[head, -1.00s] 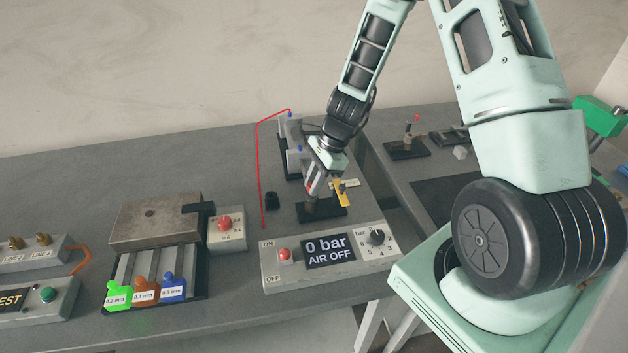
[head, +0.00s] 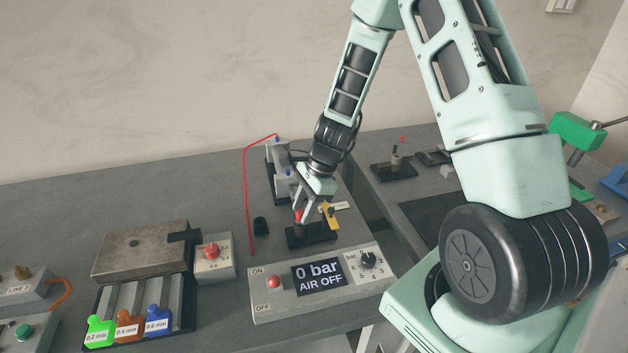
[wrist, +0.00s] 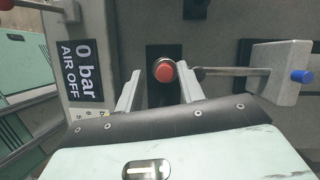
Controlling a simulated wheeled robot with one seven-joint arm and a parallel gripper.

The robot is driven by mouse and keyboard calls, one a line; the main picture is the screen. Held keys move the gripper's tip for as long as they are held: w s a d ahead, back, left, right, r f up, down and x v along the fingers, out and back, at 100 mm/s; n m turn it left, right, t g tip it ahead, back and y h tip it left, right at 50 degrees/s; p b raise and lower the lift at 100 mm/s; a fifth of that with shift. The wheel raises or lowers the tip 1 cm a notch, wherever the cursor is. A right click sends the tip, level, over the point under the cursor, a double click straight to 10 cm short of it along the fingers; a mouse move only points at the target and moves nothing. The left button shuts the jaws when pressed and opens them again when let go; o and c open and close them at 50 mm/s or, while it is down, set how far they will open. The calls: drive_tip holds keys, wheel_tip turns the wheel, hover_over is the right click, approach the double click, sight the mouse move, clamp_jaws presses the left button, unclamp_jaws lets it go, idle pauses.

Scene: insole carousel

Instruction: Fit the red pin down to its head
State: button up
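I cannot tell whether a gap is left under the head. My gripper (head: 303,208) points down at the pin from above. In the wrist view my gripper (wrist: 160,82) has its two fingers apart, one on each side near the head, with clear space between each finger and the red. It holds nothing that I can see.
A yellow tag (head: 329,216) stands close right of the pin. A grey clamp block with a rod and blue tip (wrist: 285,75) is beside it. The pressure panel (head: 317,278) reads 0 bar, AIR OFF, in front. A red hose (head: 246,195) runs at left.

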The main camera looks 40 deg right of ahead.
drive_tip(key=b+v, duration=0.1)
drive_tip(key=v, duration=1.6)
